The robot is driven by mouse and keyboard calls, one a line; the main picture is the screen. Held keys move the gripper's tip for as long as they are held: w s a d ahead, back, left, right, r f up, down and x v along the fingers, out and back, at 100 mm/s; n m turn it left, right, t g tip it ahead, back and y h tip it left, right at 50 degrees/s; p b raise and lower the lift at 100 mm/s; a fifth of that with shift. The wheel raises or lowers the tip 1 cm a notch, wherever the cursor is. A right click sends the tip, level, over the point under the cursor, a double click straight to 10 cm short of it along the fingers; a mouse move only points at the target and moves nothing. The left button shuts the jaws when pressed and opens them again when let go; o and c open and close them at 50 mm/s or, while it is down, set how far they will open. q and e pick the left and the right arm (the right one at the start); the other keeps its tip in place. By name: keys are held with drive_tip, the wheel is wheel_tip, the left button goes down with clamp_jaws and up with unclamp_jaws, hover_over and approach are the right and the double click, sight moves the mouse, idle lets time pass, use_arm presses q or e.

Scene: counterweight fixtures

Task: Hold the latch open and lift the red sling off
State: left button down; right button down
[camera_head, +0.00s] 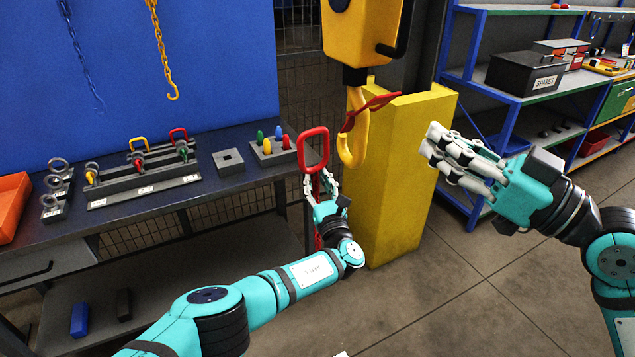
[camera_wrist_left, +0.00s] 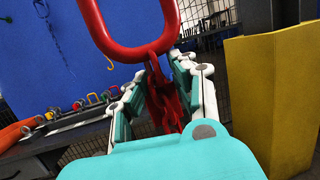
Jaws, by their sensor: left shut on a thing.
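The red sling has an oblong red ring (camera_head: 314,133) on top, standing just left of the yellow hook (camera_head: 354,150), with a visible gap between them. My left gripper (camera_head: 320,187) is shut on the sling below the ring, and red sling hangs below the hand. The left wrist view shows the ring (camera_wrist_left: 140,54) above the fingers and red sling links (camera_wrist_left: 165,100) between them. The red latch (camera_head: 372,107) lies slanted across the hook's throat. My right gripper (camera_head: 432,147) is right of the hook, apart from hook and latch; its finger gap is unclear.
The yellow hoist block (camera_head: 360,30) hangs above the hook, before a yellow pillar (camera_head: 410,160). A dark bench (camera_head: 130,212) at left carries fixtures, coloured pegs and an orange bin (camera_head: 12,205). Blue shelves (camera_head: 500,85) stand at right. The floor in front is clear.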

sight(315, 167)
use_arm(q)
drive_tip(key=shift+r, duration=0.25)
drive_tip(key=shift+w+a+r+p, duration=0.15)
drive_tip(key=shift+r+p, duration=0.85)
drive_tip(key=shift+r, duration=0.2)
drive_tip(key=shift+w+a+r+p, duration=0.1)
drive_tip(key=shift+r+p, duration=0.9)
drive_tip(key=shift+r, duration=0.2)
